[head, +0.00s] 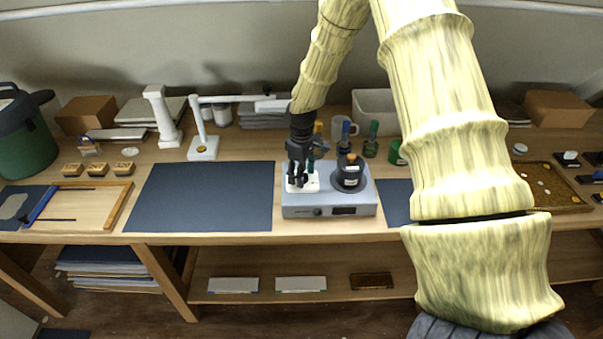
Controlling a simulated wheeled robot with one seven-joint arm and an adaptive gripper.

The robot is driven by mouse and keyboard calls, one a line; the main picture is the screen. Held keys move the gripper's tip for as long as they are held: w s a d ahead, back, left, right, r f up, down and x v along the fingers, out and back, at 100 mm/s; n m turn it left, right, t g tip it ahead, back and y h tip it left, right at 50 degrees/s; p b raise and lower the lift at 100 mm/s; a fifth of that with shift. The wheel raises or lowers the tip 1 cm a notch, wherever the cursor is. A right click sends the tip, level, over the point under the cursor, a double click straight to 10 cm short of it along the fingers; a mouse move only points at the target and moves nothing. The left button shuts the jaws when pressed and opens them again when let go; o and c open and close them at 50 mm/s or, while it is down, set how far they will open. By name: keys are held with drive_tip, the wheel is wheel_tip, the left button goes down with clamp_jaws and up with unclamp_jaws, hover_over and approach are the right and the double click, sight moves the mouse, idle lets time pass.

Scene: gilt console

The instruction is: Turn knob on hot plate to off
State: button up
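The hot plate (329,199) is a grey-blue box near the front edge of the table, with a white top plate. Its front face shows a small round knob (317,211) left of a dark display (344,211). The knob's setting is too small to read. A dark round jar or flask (349,173) stands on the right of its top. My gripper (298,181) points down over the left part of the hot plate, above and behind the knob. Its fingers are dark and small against the plate; I cannot tell whether they are open or touching it.
A dark mat (203,197) lies left of the hot plate and another mat (396,201) lies right. Bottles (371,140), a mug (341,127) and a white bin (376,107) stand behind. A white desk lamp (203,146) stands back left. Space before the table's front edge is clear.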

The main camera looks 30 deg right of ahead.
wheel_tip(320, 180, up, 12)
idle(0.8)
idle(0.4)
